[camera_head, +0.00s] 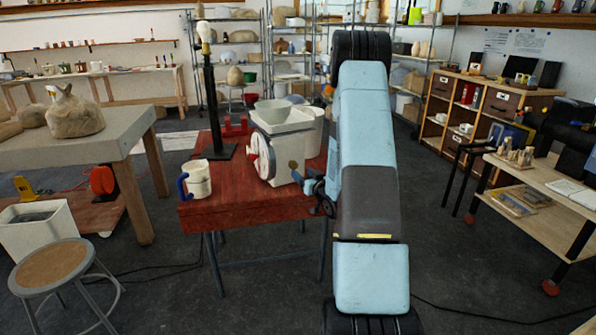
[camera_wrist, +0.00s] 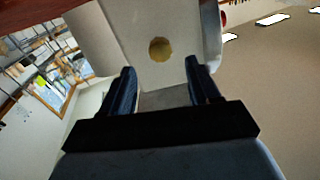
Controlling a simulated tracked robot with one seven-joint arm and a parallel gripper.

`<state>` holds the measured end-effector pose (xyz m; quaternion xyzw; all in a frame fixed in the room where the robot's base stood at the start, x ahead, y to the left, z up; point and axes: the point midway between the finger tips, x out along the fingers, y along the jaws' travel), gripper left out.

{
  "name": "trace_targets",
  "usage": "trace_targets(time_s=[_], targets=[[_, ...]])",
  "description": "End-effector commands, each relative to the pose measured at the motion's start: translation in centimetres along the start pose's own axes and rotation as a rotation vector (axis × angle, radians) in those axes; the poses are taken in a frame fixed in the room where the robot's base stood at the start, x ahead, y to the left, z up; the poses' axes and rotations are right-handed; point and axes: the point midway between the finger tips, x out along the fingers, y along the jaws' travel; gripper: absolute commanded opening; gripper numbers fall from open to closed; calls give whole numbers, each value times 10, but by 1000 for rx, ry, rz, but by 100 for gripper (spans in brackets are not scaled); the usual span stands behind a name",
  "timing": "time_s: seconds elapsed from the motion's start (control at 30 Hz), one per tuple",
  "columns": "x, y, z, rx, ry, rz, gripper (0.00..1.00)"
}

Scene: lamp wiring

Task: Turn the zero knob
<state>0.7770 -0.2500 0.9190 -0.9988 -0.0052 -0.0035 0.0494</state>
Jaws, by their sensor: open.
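A white scale (camera_head: 288,138) with a round dial (camera_head: 262,156) on its front and a pale bowl (camera_head: 272,112) on top stands on the red table. A small brass knob (camera_head: 293,165) sits on its side facing my arm. The wrist view shows the knob (camera_wrist: 160,49) as a round brass disc on the pale scale side (camera_wrist: 140,20). My gripper (camera_head: 311,183) is beside the scale, close to the knob. In the wrist view my gripper (camera_wrist: 160,80) is open, with the knob beyond the fingertips and roughly centred between them. Nothing is between the fingers.
The red table (camera_head: 225,212) also holds a white mug (camera_head: 197,181) with a blue handle and a black lamp stand (camera_head: 215,110) with a bulb. A white container (camera_head: 312,130) stands behind the scale. A stool (camera_head: 52,266) is at the left.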

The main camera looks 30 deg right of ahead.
Motion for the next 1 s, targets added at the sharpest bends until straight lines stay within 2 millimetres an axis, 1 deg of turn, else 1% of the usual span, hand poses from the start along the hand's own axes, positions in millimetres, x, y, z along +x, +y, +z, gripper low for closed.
trace_targets(time_s=[0.03,0.2,0.3,0.4,0.6,1.0], targets=[[-11,1,0,1,-2,4,61],[-41,0,0,1,-1,3,61],[-54,1,1,1,-2,2,61],[-63,0,1,0,0,1,61],[-69,0,1,0,-1,1,61],[-69,0,1,0,0,1,61]])
